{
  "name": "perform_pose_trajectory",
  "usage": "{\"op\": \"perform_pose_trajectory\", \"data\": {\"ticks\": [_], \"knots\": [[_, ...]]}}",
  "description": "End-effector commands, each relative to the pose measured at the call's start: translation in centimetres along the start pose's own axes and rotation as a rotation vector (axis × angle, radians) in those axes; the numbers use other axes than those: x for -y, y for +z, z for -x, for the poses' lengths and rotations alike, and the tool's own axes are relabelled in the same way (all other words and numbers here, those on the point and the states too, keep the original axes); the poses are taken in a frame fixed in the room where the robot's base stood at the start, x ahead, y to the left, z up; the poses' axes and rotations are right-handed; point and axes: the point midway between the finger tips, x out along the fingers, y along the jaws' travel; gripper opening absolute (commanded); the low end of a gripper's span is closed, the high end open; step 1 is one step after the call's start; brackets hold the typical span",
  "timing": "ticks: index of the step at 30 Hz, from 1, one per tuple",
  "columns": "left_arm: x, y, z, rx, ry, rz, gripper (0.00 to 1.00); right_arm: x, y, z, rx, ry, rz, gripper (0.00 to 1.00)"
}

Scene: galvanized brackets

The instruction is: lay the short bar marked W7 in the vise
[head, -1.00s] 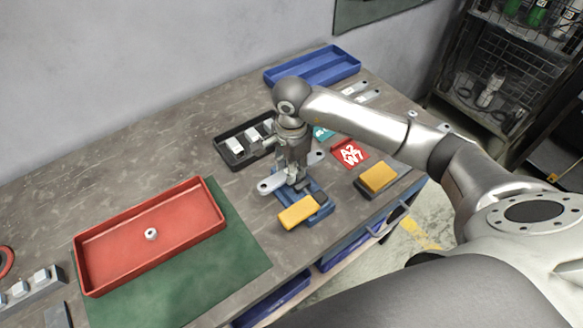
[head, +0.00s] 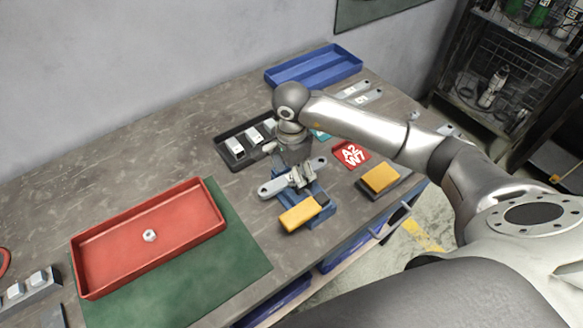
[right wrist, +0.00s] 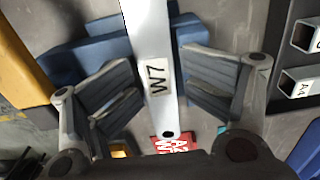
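The short bar marked W7 (head: 274,187) is a light grey metal strip with a hole near its end. It lies across the blue vise (head: 317,214); how deep it sits between the jaws is hard to see. In the right wrist view the bar (right wrist: 155,75) shows its W7 label, with the vise (right wrist: 75,60) behind it. My right gripper (head: 298,170) is just above the vise. In the wrist view its fingers (right wrist: 158,85) are spread on either side of the bar, apart from it. My left gripper is not in view.
A black tray (head: 224,154) with metal blocks stands behind the vise. A red A2/W7 card (head: 350,154) and yellow-topped block (head: 380,178) are at right. A red tray (head: 90,273) with a nut lies left on a green mat (head: 240,262). A blue tray (head: 300,79) stands at the back.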

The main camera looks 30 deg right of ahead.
Motion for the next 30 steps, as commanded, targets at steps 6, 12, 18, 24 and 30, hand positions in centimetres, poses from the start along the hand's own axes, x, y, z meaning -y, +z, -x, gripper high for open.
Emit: {"op": "perform_pose_trajectory", "data": {"ticks": [6, 12, 18, 24, 30], "knots": [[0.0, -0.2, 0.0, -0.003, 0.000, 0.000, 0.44, -0.4, 0.2, -0.4, 0.002, 0.012, 0.004, 0.53], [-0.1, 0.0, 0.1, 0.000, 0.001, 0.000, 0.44, -0.4, 0.1, -0.4, 0.000, 0.013, 0.004, 0.53], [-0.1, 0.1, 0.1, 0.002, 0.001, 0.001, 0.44, -0.3, 0.1, 1.0, 0.000, 0.008, 0.004, 0.53], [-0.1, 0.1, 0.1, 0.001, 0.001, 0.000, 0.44, -0.1, 0.1, 4.4, 0.000, 0.001, 0.005, 0.53], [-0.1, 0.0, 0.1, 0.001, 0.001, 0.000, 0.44, -0.1, 0.1, 7.0, -0.001, 0.001, 0.003, 0.53]]}}
